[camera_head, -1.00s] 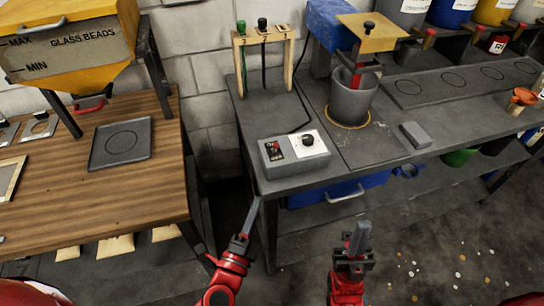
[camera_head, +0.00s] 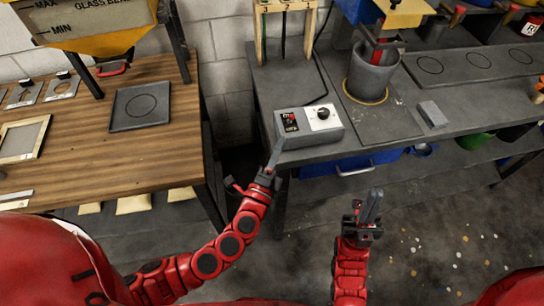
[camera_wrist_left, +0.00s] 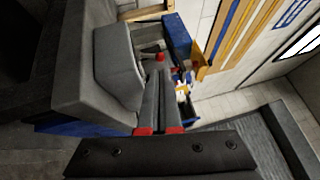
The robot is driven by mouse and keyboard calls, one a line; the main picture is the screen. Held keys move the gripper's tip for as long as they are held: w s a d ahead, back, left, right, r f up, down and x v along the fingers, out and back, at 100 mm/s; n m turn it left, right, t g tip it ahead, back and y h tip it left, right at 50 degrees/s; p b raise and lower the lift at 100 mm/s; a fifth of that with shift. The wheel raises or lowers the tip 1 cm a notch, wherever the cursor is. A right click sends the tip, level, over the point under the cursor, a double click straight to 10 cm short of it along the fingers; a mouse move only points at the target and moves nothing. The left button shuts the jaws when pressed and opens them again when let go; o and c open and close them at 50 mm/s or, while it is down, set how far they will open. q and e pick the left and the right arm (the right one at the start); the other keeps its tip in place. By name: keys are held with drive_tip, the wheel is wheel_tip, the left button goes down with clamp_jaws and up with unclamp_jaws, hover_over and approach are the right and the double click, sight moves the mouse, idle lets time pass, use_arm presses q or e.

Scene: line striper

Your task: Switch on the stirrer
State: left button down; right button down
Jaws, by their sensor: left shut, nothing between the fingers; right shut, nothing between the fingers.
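The stirrer stands on the grey bench, its shaft in a grey bucket (camera_head: 371,74). In front of it to the left is a grey control box (camera_head: 318,138) with a black switch panel with red on it (camera_head: 290,121) and a black knob (camera_head: 323,113) on a white panel. My left gripper (camera_head: 277,148) is shut and empty, its tips by the box's left front corner, below the switch panel; I cannot tell whether they touch the box. The shut fingers (camera_wrist_left: 161,98) also show in the left wrist view. My right gripper (camera_head: 373,200) is shut and empty, in front of the bench.
A wooden table (camera_head: 105,155) with a dark square tray (camera_head: 140,106) is at left, with a gap before the bench. A grey block (camera_head: 432,114) lies on the bench right of the bucket. A blue drawer (camera_head: 350,164) is under the bench edge.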

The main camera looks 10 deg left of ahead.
sight(291, 120)
use_arm(q)
drive_tip(key=p+x, duration=0.1)
drive_tip(key=x, duration=0.4)
drive_tip(key=shift+r+p, duration=0.15)
drive_tip(key=shift+p, duration=0.15)
drive_tip(key=shift+w, duration=0.3)
